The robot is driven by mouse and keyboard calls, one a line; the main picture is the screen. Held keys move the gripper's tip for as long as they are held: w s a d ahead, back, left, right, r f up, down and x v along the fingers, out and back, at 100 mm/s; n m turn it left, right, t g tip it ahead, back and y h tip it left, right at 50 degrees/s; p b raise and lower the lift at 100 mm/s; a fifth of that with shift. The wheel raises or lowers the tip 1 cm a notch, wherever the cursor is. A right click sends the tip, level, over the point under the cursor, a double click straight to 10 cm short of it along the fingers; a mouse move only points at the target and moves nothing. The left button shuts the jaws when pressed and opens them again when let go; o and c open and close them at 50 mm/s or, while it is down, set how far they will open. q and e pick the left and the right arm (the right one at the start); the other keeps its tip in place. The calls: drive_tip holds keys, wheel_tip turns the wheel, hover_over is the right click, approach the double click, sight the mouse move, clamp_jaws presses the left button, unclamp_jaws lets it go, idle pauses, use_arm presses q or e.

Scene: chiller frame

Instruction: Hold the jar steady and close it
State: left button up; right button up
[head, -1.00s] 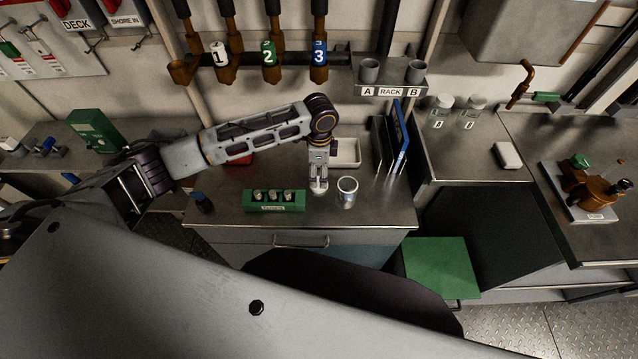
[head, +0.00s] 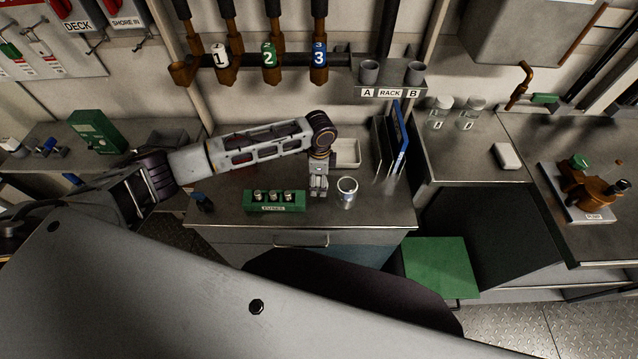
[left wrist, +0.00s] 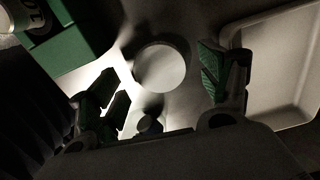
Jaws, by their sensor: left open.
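An open metallic jar (head: 347,192) stands upright on the steel bench in the head view, its pale mouth facing up. My left gripper (head: 319,190) points down just left of the jar, apart from it. In the left wrist view my left gripper (left wrist: 165,95) is open, its green-padded fingers wide apart. A plain pale round disc (left wrist: 160,68) shows between and beyond the fingers; it looks like a lid, but I cannot tell for certain. Nothing is between the pads that I can see held. My right gripper is not in view.
A green block (head: 274,203) holding several small cylinders stands left of the gripper. A pale tray (head: 346,153) lies behind it, and upright blue panels (head: 400,140) stand to the right. The front edge right of the jar is clear.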

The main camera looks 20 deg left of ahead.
use_arm(q)
drive_tip(key=shift+f, duration=0.6)
drive_tip(key=shift+c, duration=0.3)
drive_tip(key=c, duration=0.7)
